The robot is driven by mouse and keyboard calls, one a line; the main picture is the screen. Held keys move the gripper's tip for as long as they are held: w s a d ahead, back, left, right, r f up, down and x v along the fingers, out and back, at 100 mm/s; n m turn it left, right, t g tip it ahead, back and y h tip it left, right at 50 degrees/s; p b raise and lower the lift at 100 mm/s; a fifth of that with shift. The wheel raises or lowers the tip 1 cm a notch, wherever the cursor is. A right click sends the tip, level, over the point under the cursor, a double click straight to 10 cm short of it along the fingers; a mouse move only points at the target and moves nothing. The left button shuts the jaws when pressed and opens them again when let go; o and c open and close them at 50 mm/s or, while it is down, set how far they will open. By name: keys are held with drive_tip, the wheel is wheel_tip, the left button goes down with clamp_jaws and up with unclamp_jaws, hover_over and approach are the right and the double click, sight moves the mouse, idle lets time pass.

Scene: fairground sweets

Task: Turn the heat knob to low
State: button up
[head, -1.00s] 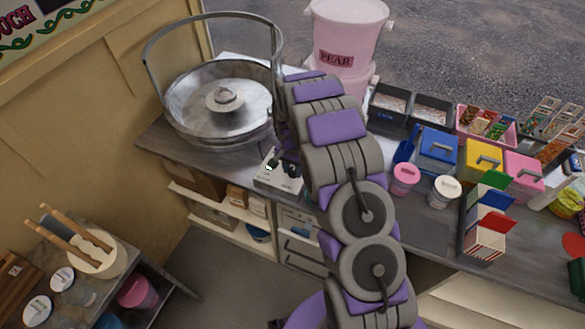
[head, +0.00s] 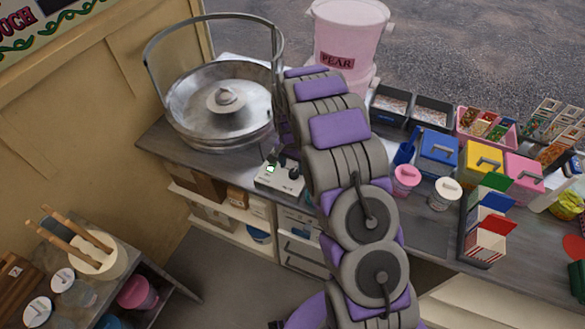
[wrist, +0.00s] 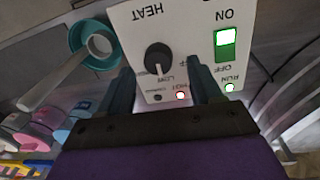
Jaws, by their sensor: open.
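The heat knob (wrist: 158,58) is black and round, on a white control box (wrist: 192,25) marked HEAT, which reads upside down in the wrist view. A pale pointer mark shows on the knob's lower edge, near the LOW print; its exact setting is hard to read. My gripper (wrist: 162,72) is open, one dark finger at each side below the knob, with gaps between fingers and knob. I cannot tell how far the tips are from the panel. In the head view the control box (head: 268,181) sits at the counter's front edge, partly hidden by my gripper and arm.
A lit green ON switch (wrist: 226,42) is close to the right finger. A red light (wrist: 180,96) and a green run light (wrist: 229,87) glow. A large metal pan (head: 222,105) stands behind the box; a pink bucket (head: 350,35) is behind my arm.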

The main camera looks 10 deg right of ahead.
sight(291, 170)
wheel_tip(291, 170, up, 14)
drive_tip(key=shift+w+a+r+p, duration=0.25)
drive_tip(key=shift+a+p, duration=0.1)
drive_tip(key=shift+p, duration=0.1)
